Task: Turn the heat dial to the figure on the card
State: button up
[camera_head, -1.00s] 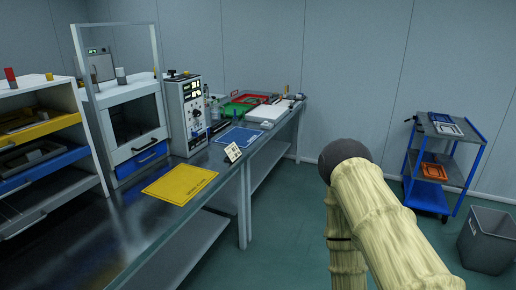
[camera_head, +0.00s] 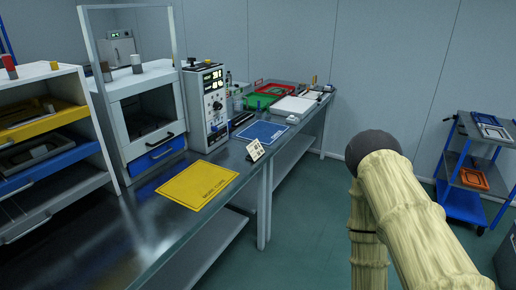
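The control panel box (camera_head: 207,105) stands on the bench at centre left, with lit displays and several knobs on its front. A dark round dial (camera_head: 217,105) shows on its face; its setting is too small to read. A small white card (camera_head: 255,150) stands tilted on the bench, in front of the blue mat; its figure cannot be read. My arm, in a pale sleeve, is at the right, well apart from the panel. My gripper is not in view.
A yellow mat (camera_head: 198,185) lies on the metal bench, and a blue mat (camera_head: 261,132) lies further back. A glass-fronted cabinet (camera_head: 142,115) is left of the panel. A blue cart (camera_head: 468,206) stands at the right. The floor between is clear.

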aim_at(217, 105)
jog(key=u, duration=0.55)
jog(key=i, duration=0.55)
jog(key=u, duration=0.1)
